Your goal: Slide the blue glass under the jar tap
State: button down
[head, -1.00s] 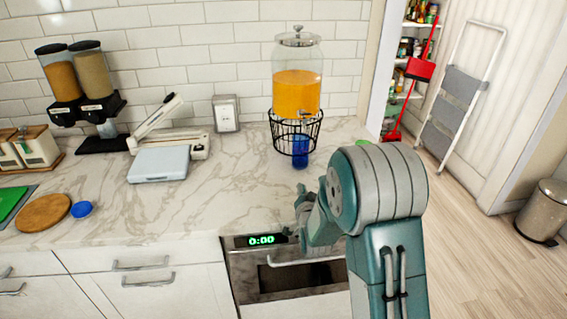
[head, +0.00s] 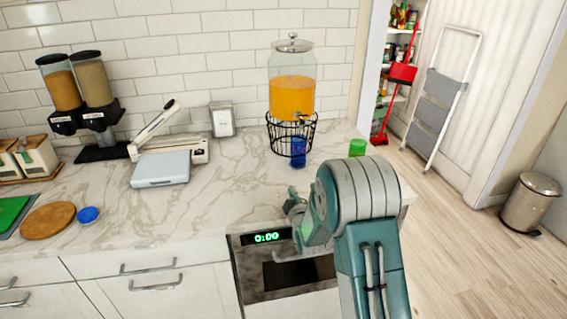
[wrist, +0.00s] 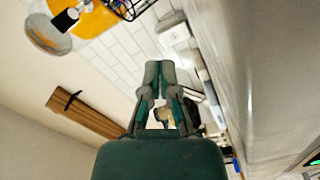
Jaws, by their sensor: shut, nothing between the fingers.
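The blue glass (head: 298,153) stands upright on the marble counter, at the front of the wire stand under the glass jar. The jar (head: 292,97) holds orange liquid and sits on a black wire stand (head: 270,137). Its tap (head: 301,120) points forward, above the glass in the head view. My gripper (head: 291,205) is near the counter's front edge, in front of the glass and apart from it. In the wrist view my gripper (wrist: 160,66) has its fingertips together and empty. The wrist view shows the jar (wrist: 98,17) at the top left, but not the blue glass clearly.
A green cup (head: 357,148) stands right of the jar, near the counter's right end. A blue lid (head: 88,214) and round wooden board (head: 47,220) lie front left. Counter between is clear.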

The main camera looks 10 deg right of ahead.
aim_at(298, 152)
jog(key=i, duration=0.75)
jog(key=i+l, duration=0.1)
jog(key=l, duration=0.1)
